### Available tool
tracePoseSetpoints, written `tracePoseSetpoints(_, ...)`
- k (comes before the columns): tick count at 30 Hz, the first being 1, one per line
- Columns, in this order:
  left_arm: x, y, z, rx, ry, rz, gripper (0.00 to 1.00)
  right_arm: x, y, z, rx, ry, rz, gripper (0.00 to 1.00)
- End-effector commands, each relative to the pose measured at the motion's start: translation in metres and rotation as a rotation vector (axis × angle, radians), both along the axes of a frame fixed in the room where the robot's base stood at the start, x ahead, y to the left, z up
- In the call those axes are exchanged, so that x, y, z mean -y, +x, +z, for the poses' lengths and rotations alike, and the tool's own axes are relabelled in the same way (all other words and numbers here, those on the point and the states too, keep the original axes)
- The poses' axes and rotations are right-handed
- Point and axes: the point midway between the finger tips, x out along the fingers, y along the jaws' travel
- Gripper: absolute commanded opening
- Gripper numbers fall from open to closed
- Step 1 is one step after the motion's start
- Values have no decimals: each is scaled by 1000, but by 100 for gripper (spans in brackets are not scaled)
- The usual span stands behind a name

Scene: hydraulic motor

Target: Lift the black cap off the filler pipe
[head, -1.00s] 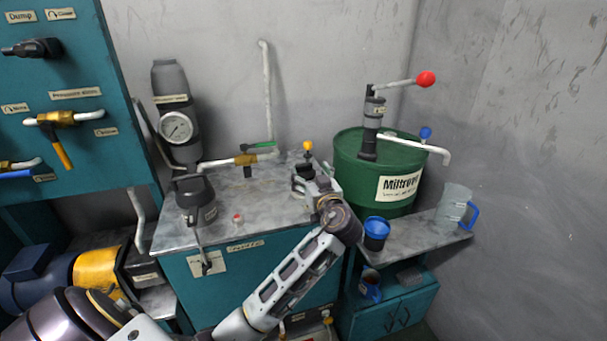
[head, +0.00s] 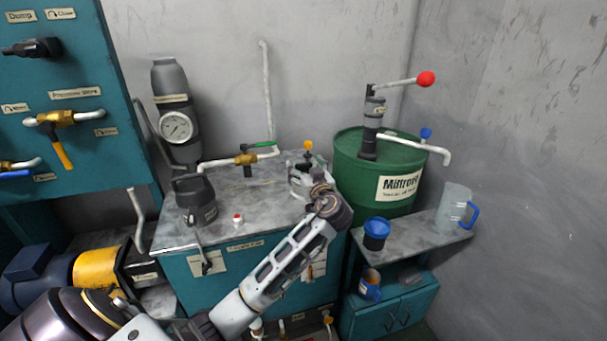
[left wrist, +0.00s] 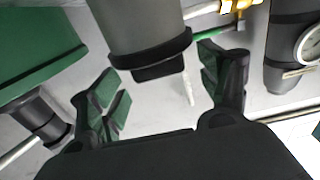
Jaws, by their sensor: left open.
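In the left wrist view, a thick grey filler pipe (left wrist: 137,22) comes down from the top edge. The black cap (left wrist: 158,62), with a wide rim and a squared end, sits on its end. My left gripper (left wrist: 168,88) is open and empty, with one green-padded finger on each side of the cap's end. Gaps show between the fingers and the cap. In the head view, my left gripper (head: 300,178) is over the back right of the grey tank top (head: 262,200); I cannot make out the pipe and cap clearly there. My right gripper is not in view.
A green drum (head: 348,180) with a red-knobbed hand pump (head: 374,112) stands close to the right. A brass valve (head: 246,160) and a dark lidded can (head: 197,200) stand to the left. A clear jug (head: 453,205) and blue-rimmed cup (head: 376,236) are on the side shelf.

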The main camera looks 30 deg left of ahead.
Motion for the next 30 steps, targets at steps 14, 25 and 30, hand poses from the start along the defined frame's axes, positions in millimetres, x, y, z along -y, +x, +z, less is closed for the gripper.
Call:
tracePoseSetpoints(14,-15,14,0,-1,0,-2,77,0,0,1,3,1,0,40)
tracePoseSetpoints(25,-15,13,0,-1,0,-1,61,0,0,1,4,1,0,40)
tracePoseSetpoints(30,-15,13,0,-1,0,-1,40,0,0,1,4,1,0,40)
